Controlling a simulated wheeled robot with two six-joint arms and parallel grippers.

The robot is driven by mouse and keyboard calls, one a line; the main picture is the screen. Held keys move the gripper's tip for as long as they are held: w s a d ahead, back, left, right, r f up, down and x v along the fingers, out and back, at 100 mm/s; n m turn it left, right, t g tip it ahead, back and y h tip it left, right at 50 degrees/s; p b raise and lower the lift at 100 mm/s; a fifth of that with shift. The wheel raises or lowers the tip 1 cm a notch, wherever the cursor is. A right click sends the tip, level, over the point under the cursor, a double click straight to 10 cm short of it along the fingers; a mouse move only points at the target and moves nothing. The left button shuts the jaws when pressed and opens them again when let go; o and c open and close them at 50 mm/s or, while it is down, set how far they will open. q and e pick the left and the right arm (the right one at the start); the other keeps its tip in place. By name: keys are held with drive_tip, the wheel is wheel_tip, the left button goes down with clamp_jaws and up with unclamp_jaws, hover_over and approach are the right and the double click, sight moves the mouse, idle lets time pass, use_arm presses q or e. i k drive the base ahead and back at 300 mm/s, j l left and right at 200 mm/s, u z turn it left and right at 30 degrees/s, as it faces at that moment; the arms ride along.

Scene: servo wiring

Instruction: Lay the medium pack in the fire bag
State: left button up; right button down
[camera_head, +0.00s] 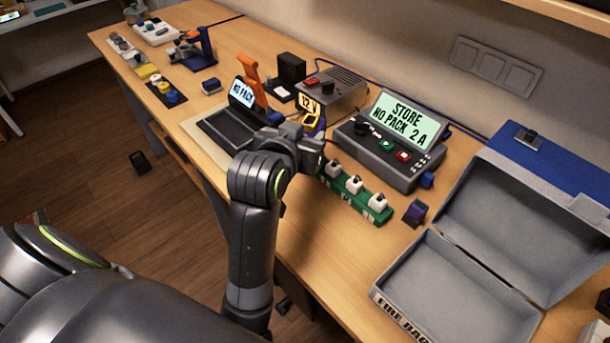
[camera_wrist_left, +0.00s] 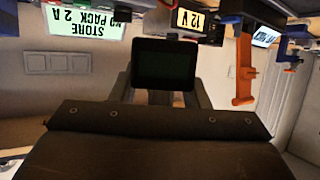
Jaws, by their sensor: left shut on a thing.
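My left gripper (camera_head: 312,136) is over the middle of the bench, beside the charger. It is shut on a dark rectangular block (camera_wrist_left: 165,65), which shows between its fingers in the left wrist view and appears to be the medium pack. In the head view the arm mostly hides what it holds. The fire bag (camera_head: 455,290) is a grey case at the lower right, its lid (camera_head: 510,225) standing open. Its visible inside looks empty. The gripper is apart from it, to the left. My right gripper is not in view.
The charger (camera_head: 385,160) reads "STORE NO PACK 2 A". A laptop-like tester (camera_head: 228,130) and an orange-handled tool (camera_head: 250,83) stand left.

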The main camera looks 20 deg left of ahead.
sight(447, 308)
drive_tip(key=k+l, duration=0.2)
drive_tip(key=l, duration=0.2)
drive_tip(key=k+l, duration=0.15)
drive_tip(key=l, duration=0.25)
drive_tip(key=k+l, duration=0.2)
drive_tip(key=l, duration=0.2)
drive_tip(key=k+l, duration=0.15)
drive_tip(key=l, duration=0.25)
drive_tip(key=k+l, duration=0.2)
drive_tip(key=l, duration=0.2)
drive_tip(key=k+l, duration=0.2)
drive_tip(key=l, duration=0.2)
